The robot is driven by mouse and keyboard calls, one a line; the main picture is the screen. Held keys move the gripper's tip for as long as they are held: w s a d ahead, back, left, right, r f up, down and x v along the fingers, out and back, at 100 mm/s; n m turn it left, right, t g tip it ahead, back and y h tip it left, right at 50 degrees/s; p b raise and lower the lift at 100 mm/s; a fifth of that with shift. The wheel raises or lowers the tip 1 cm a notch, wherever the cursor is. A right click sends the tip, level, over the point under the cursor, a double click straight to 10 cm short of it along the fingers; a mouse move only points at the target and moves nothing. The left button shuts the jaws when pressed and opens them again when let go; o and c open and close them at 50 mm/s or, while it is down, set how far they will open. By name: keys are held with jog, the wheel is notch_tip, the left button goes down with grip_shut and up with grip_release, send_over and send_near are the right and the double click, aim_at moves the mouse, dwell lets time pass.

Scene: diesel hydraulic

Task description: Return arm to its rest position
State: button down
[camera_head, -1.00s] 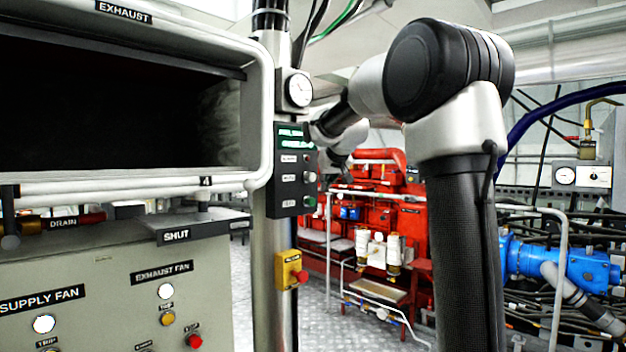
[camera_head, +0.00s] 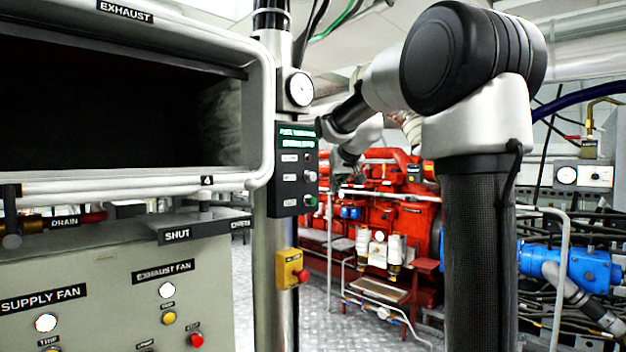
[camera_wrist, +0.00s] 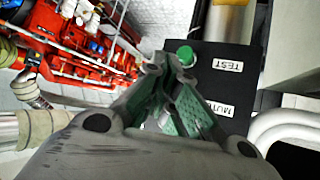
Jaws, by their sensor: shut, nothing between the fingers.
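My arm rises at the right of the head view, bends at a black elbow joint, and its forearm reaches left and away toward the post. My gripper (camera_wrist: 165,68) shows large in the wrist view, its grey fingers with green pads closed together and holding nothing. In the head view my gripper is small and dark near the right side of the black control box (camera_head: 284,188), its fingers hard to make out. In the wrist view a green button (camera_wrist: 186,55) on that box, beside the labels TEST and MUTE, appears just past the fingertips; I cannot tell the gap.
A steel post (camera_head: 271,240) carries the box, a gauge (camera_head: 299,89) and a yellow switch with a red button (camera_head: 291,270). A cabinet with a dark exhaust opening fills the left. A red engine (camera_head: 395,215), blue machinery (camera_head: 570,268) and rails stand behind. Some floor (camera_head: 320,310) is clear.

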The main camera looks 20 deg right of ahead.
jog(key=s+a+f+g, duration=0.2)
jog(key=s+f+g, duration=0.2)
jog(key=s+f, duration=0.5)
jog(key=s+a+f, duration=0.2)
jog(key=s+f, duration=0.1)
jog(key=s, duration=0.6)
jog(key=s+a+f+n+g+y, duration=0.1)
jog(key=s+a+f, duration=0.2)
jog(key=s, duration=0.7)
jog(key=s+a+f+n+g+y, duration=0.1)
jog(key=s+a+f, duration=0.2)
jog(key=s, duration=0.7)
jog(key=shift+f, duration=0.9)
